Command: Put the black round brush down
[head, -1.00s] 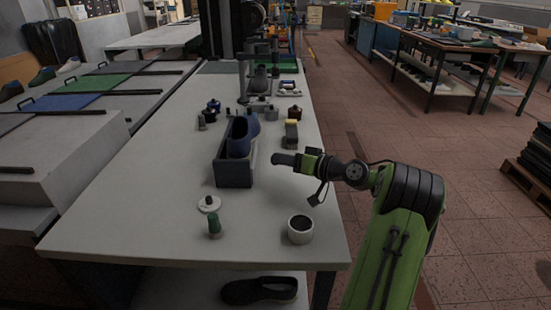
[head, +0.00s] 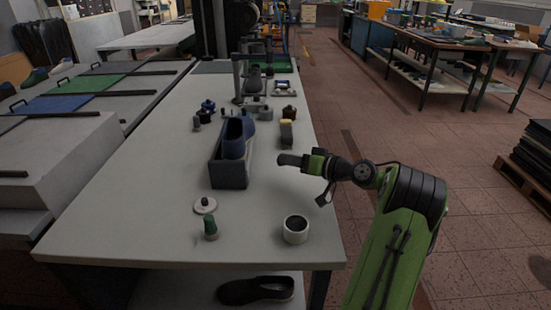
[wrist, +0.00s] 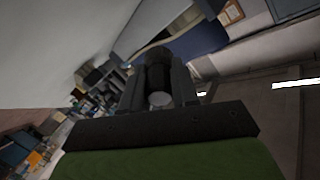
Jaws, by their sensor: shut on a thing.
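My gripper (head: 291,159) is over the right side of the table, to the right of the dark open box with the blue shoe. In the wrist view, my gripper (wrist: 160,88) is shut on the black round brush (wrist: 158,62), a dark rounded piece with a pale round end between the fingers. In the head view the brush cannot be told apart from the dark fingers. The grey table (head: 130,212) lies below and around the gripper.
The dark box (head: 229,176) holds a blue shoe (head: 235,140). A yellow-topped block (head: 286,134) stands behind the gripper. The front left table is clear.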

